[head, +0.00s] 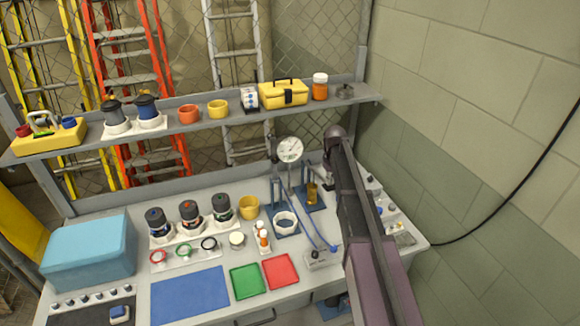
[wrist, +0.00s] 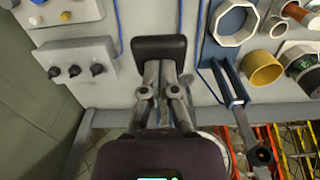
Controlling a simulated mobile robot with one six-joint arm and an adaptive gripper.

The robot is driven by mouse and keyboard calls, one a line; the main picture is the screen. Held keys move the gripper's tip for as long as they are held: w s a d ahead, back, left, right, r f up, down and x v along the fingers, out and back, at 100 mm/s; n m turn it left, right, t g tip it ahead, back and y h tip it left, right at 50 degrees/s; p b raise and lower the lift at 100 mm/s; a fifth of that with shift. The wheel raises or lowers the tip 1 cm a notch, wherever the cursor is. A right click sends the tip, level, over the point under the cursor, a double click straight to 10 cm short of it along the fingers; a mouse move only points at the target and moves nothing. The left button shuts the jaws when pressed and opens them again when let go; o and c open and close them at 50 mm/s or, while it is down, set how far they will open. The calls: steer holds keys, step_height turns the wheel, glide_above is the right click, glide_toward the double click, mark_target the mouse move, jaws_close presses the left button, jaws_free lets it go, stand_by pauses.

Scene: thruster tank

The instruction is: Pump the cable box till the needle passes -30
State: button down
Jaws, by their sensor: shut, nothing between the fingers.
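The round white gauge (head: 290,149) stands at the back of the bench, its dial facing the head camera; its needle is too small to read. Blue cable or tubing runs from below it to a small grey box (head: 318,260) with a dark knob, possibly the cable box. My gripper (wrist: 160,48) is shut and empty, its dark fingertips together above the grey bench top. In the head view my arm hides most of it. In the wrist view, a grey box with dark knobs (wrist: 75,62) lies left of it and a blue upright bracket (wrist: 230,85) right of it.
A shelf (head: 200,122) with a yellow toolbox (head: 283,94) and cups spans the back. A yellow cup (head: 249,207), dark jars, green (head: 246,280) and red (head: 280,271) trays and a blue mat (head: 190,295) occupy the bench. A block wall (head: 460,120) bounds the right.

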steer(key=shift+f+b, duration=5.15)
steer(key=shift+f, duration=0.3)
step_height(320, 180, up, 13)
steer(key=p, duration=1.3)
steer(key=shift+r, duration=0.2)
steer(key=shift+f, duration=0.2)
step_height(320, 180, down, 13)
steer(key=b, duration=1.3)
step_height(320, 180, up, 13)
steer(key=p, duration=1.3)
steer(key=shift+r, duration=0.2)
steer(key=shift+f, duration=0.15)
